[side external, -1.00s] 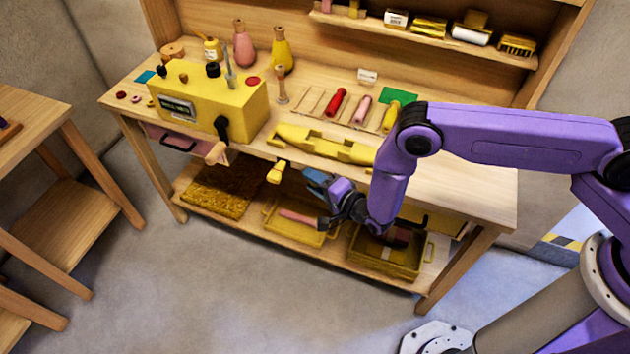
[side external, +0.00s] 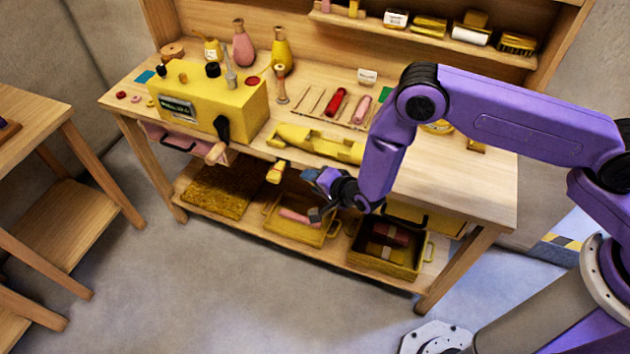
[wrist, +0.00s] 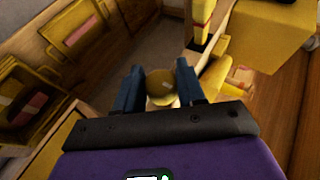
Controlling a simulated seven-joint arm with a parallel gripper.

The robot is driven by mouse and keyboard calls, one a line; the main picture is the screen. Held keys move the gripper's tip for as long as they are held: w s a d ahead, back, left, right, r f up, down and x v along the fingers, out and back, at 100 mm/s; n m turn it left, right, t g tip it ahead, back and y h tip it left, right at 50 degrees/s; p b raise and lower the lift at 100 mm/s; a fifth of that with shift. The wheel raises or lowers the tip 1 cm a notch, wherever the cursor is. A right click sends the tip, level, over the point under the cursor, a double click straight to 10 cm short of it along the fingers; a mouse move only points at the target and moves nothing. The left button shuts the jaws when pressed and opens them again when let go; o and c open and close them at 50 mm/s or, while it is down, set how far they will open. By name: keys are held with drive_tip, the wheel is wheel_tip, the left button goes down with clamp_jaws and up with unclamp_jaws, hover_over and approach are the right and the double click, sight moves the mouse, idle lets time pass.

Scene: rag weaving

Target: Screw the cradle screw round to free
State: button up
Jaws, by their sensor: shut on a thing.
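My gripper (wrist: 160,92) has its two blue fingers on either side of a round yellow-brown knob, which I take as the cradle screw (wrist: 161,86). In the side external view my gripper (side external: 314,179) is low at the bench's front edge, below the yellow cradle (side external: 318,143). The cradle lies on the bench top, its right end behind my arm. The screw in my grip cannot be made out in that view. A yellow handle (side external: 276,172) sticks out from the bench front, left of my gripper.
A yellow machine (side external: 230,105) stands on the bench to the left. Beneath my gripper, the lower shelf holds a yellow tray (side external: 270,224) with a pink piece, and a deeper yellow box (side external: 361,259) to the right. The floor in front is clear.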

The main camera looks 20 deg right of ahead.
drive_tip(key=o, duration=1)
drive_tip(key=shift+c, duration=0.2)
drive_tip(key=v, duration=1.7)
drive_tip(key=shift+s, duration=0.25)
drive_tip(key=shift+r, duration=0.1)
